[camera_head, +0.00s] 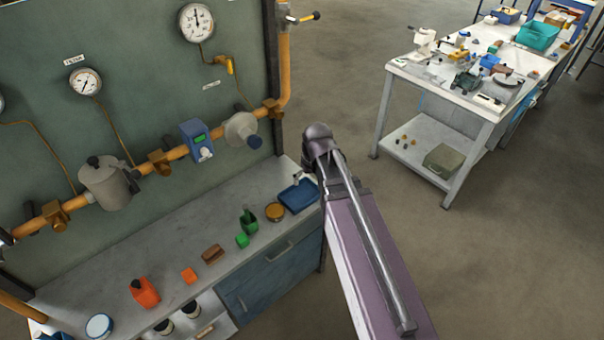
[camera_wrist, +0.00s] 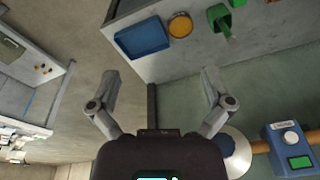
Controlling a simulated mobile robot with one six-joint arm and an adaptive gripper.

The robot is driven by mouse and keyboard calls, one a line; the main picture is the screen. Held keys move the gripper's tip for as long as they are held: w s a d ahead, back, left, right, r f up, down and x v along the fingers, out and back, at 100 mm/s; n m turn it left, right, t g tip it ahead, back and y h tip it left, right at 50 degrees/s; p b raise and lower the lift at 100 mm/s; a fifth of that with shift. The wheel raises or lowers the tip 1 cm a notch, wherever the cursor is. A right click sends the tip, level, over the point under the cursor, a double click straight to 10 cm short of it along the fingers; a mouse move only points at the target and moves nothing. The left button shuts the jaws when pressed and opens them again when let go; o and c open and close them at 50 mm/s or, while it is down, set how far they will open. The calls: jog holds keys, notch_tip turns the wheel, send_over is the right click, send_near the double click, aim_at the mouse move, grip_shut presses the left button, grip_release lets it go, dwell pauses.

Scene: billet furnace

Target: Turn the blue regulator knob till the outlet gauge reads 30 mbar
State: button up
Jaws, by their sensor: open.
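The regulator is a pale grey disc (camera_head: 236,131) on the orange pipe, with a blue knob (camera_head: 255,142) on its front. In the wrist view the blue knob (camera_wrist: 227,146) shows at lower right, partly behind my right finger. My gripper (camera_wrist: 160,75) is open and empty, its fingers wide apart; the knob is not between them. In the head view my arm hides most of the gripper. A large round gauge (camera_head: 197,22) hangs on the panel above the regulator; its needle points roughly upward, but its numbers are too small to read.
The bench below holds a blue tray (camera_head: 299,196) and several small items. A white table (camera_head: 455,90) stands at right; floor between is clear.

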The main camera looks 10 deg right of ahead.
jog(key=s+d+f+m+b, duration=0.1)
jog(key=s+d+f+b, duration=0.3)
jog(key=s+f+b, duration=0.1)
jog(key=shift+s+f+m+g, duration=0.15)
jog(key=shift+f+m+g, duration=0.15)
jog(key=shift+f+g, duration=0.1)
jog(key=shift+d, duration=0.1)
jog(key=shift+m+g+h, duration=0.4)
jog(key=shift+m, duration=0.3)
jog(key=s+d, duration=0.1)
jog(key=s+d+f+b, duration=0.1)
jog(key=s, duration=0.1)
jog(key=s+d, duration=0.1)
jog(key=shift+s+f, duration=0.15)
jog(key=shift+s, duration=0.1)
dwell(3.3)
